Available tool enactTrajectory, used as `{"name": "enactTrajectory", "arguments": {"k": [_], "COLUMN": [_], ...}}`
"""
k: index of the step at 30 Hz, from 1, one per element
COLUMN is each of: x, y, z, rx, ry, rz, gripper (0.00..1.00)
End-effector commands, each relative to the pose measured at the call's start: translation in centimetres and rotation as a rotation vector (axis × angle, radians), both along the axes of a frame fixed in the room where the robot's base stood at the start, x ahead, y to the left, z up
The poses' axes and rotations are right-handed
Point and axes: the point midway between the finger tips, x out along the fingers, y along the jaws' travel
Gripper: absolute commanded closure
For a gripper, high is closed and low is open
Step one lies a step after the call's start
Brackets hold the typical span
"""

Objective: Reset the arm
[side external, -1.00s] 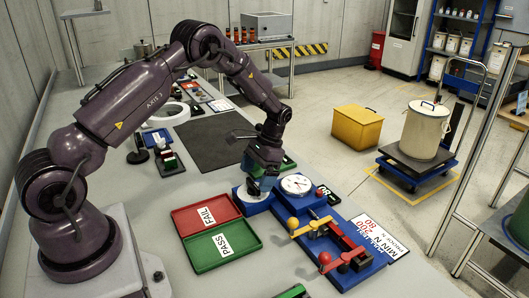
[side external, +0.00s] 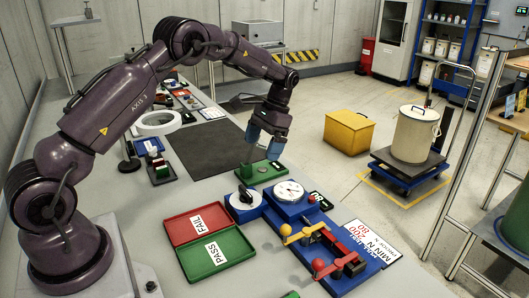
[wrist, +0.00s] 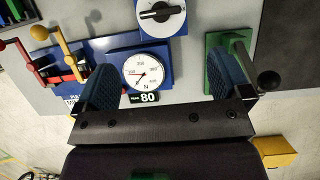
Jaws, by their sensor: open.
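My gripper (side external: 265,146) hangs in the air, fingers down, above a green plate (side external: 262,175) behind the blue dial units. Its two blue fingers are apart with nothing held between them. In the wrist view, my gripper (wrist: 165,80) shows a wide gap, with the white gauge (wrist: 146,71) visible through it. The right finger overlaps the green plate (wrist: 212,48) and a pale rod with a dark ball end (wrist: 268,81). Any contact there cannot be told.
A black rotary knob (side external: 245,196) and a white gauge (side external: 289,191) sit on blue blocks. Red and yellow levers (side external: 318,238) stand on a blue base in front. Red FAIL (side external: 197,223) and green PASS (side external: 217,254) trays lie left. A dark mat (side external: 205,148) is clear.

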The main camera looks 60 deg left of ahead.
Motion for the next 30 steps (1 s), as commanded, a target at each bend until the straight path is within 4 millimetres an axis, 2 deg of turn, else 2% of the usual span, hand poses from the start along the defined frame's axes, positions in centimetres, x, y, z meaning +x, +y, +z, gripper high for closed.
{"name": "enactTrajectory", "arguments": {"k": [2,4,7,11,17,24,30], "x": [0.1,-0.7,-1.9,-3.7,-7.4,-13.6,-19.2], "y": [0.0,-0.3,-1.0,-2.7,-6.0,-10.0,-12.7], "z": [-0.5,-1.7,-1.1,1.7,7.0,12.3,14.6], "rx": [0.012,0.011,0.016,0.028,0.039,0.042,0.032], "ry": [-0.019,-0.008,-0.030,-0.099,-0.242,-0.439,-0.609], "rz": [0.019,0.038,0.064,0.085,0.098,0.087,0.059], "gripper": [0.04,0.04,0.04,0.04,0.04,0.04,0.04]}}
